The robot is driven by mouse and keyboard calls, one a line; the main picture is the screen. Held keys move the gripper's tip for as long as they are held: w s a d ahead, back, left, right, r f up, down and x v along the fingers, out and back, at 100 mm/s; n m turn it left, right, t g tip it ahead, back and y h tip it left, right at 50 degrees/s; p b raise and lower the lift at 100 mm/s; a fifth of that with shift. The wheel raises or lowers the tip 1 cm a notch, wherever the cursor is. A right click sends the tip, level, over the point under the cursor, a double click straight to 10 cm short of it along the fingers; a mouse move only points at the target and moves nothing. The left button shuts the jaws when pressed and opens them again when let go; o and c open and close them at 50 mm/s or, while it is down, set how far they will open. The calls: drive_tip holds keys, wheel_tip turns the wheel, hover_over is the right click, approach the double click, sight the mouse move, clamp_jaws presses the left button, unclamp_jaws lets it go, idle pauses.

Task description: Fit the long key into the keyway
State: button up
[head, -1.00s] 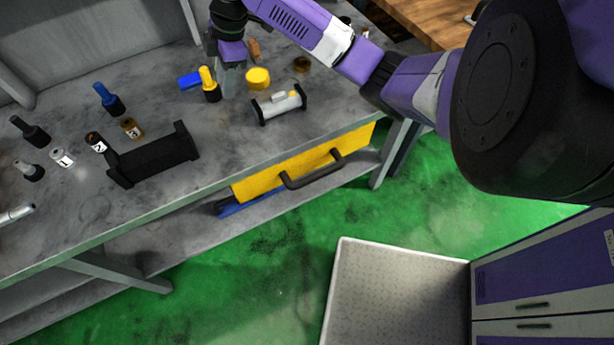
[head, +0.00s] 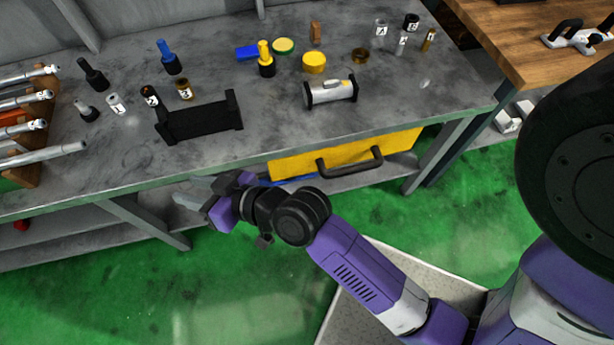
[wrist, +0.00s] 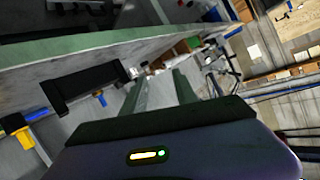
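A silver shaft (head: 330,92) lies level between two black end plates on the workbench. A small yellowish piece (head: 345,83) shows on its top, towards the right end; I cannot tell whether it is a key or how deep it sits. The keyway itself is too small to make out. My gripper (head: 187,190) is in front of the bench edge, low and to the left, well away from the shaft. Its two fingers are apart with nothing between them, and the gripper also shows so in the wrist view (wrist: 160,88). The shaft is not visible in the wrist view.
A black cradle (head: 200,118) stands left of the shaft, also in the wrist view (wrist: 85,88). Bottles, a blue block (head: 247,52) and yellow discs (head: 314,62) stand behind. A rack of rods (head: 28,110) is at left.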

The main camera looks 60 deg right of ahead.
drive_tip(key=s+f+h, duration=0.1)
drive_tip(key=s+h, duration=0.1)
drive_tip(key=s, duration=1.4)
drive_tip(key=s+d+r+n, duration=0.1)
drive_tip(key=s+d+r, duration=0.1)
drive_tip(key=s, duration=0.4)
drive_tip(key=s+d+r+n, duration=0.1)
drive_tip(key=s+d+r, duration=0.1)
drive_tip(key=s+r, duration=0.2)
drive_tip(key=shift+s+d+r+t+y, duration=0.3)
drive_tip(key=shift+s+d+r+t, duration=0.1)
drive_tip(key=shift+s, duration=0.55)
